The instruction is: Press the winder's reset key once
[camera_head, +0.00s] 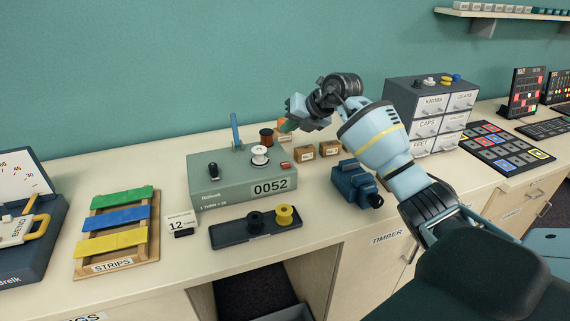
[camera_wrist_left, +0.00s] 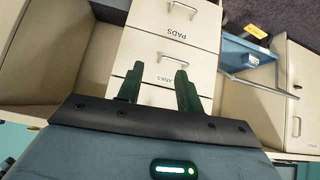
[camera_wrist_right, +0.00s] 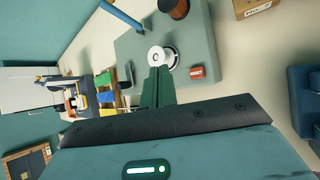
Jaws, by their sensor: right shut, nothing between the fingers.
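The winder (camera_head: 215,187) is a grey-green box on the bench, with a counter reading 0052 on its front. Its red reset key (camera_head: 285,165) is on the top at the right front corner; the key also shows in the right wrist view (camera_wrist_right: 197,72), just right of the fingers. A white spool (camera_head: 260,155) sits on the winder's top. My right gripper (camera_head: 286,125) is shut and empty, above the winder's back right part and apart from the key. My left gripper (camera_wrist_left: 158,88) shows only in its wrist view, open and empty, facing drawers.
A dark tray (camera_head: 228,234) with spools lies in front. A blue handle (camera_head: 235,130) rises at the winder's back. A strips rack (camera_head: 152,252) stands left.

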